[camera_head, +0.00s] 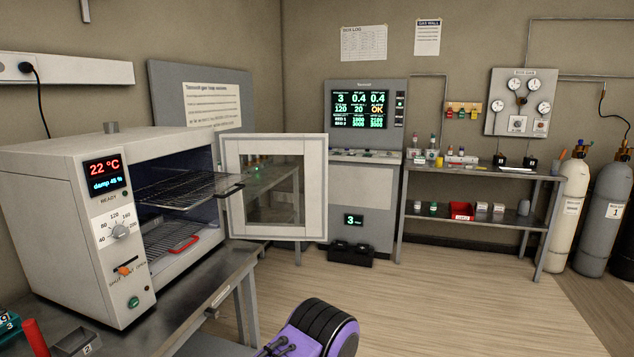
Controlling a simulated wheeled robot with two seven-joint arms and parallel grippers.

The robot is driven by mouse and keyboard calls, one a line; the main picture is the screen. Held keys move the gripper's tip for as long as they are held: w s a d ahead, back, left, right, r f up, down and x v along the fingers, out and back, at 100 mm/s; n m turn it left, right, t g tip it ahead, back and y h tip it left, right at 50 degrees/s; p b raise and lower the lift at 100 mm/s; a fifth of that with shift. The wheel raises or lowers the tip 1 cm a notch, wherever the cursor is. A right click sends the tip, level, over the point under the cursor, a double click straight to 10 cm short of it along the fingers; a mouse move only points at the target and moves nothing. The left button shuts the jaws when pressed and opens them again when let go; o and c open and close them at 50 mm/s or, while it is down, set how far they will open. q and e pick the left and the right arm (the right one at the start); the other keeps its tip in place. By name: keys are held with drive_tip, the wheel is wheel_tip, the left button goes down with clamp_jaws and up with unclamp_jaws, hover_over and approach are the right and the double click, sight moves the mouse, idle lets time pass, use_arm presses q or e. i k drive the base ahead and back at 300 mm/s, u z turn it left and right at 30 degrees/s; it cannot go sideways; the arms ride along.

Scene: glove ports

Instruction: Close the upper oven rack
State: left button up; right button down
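The oven (65,200) stands at the left with its glass door (314,187) swung wide open. The upper oven rack (185,188) is a dark wire shelf. It is slid partway out, and its front edge with a dark handle (230,189) sticks out past the oven opening, close to the open door. The lower rack (160,240) sits inside below it, with a red handle (185,244) at its front.
The oven stands on a grey metal table (215,290). A control cabinet (366,185), a metal shelf (480,177) with small items and gas cylinders (568,215) stand farther back. The wooden floor (460,300) at the centre right is clear.

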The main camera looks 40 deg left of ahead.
sight(240, 185)
drive_tip(key=u, duration=0.15)
drive_tip(key=i, duration=1.15)
drive_tip(key=u, duration=1.5)
drive_tip(key=i, duration=1)
drive_tip(key=u, duration=0.9)
